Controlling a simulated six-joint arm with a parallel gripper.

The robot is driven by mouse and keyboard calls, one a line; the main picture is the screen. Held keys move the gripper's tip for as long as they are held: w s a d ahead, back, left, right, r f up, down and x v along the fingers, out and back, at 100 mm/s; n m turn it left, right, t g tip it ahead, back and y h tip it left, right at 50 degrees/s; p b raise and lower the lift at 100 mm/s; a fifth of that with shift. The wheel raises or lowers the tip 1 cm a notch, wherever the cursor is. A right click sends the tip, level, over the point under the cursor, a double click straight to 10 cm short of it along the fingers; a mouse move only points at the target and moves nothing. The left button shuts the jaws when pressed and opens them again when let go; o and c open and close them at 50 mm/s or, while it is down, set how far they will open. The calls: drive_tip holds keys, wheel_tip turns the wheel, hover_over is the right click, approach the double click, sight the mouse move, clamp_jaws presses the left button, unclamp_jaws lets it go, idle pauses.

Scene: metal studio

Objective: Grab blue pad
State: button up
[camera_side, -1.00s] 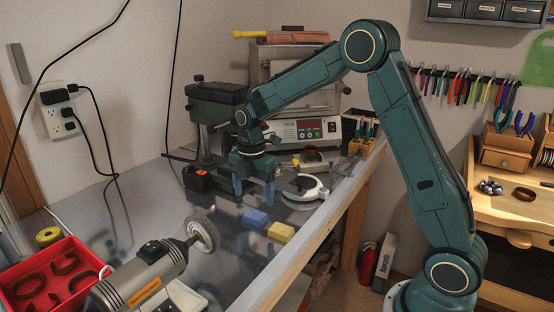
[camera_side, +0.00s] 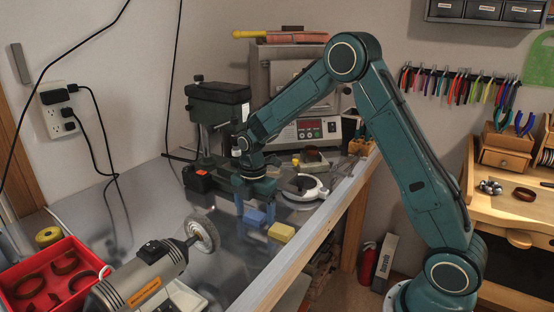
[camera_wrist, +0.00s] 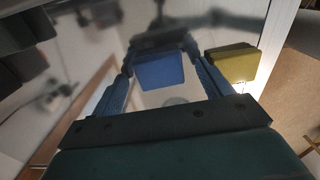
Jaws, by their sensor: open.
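The blue pad (camera_side: 254,217) is a small block on the shiny metal bench top. In the wrist view the blue pad (camera_wrist: 159,72) lies between the two blue fingers of my gripper (camera_wrist: 160,84), with a gap at its sides. In the side view my gripper (camera_side: 254,210) points down at the pad and its fingers are open around it. They hold nothing. Part of the pad is hidden behind a finger in the side view.
A yellow pad (camera_side: 281,232) lies close to the right of the blue pad, also in the wrist view (camera_wrist: 230,65). A wheel brush (camera_side: 204,235) on a grey motor stands in front left. A white round dish (camera_side: 304,188) sits behind. The bench edge (camera_side: 310,248) is at the right.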

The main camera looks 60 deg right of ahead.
sight(255, 215)
idle(0.4)
drive_tip(key=c, duration=1.1)
drive_tip(key=shift+o, duration=0.2)
drive_tip(key=shift+r, duration=0.1)
wheel_tip(255, 215, up, 20)
idle(0.4)
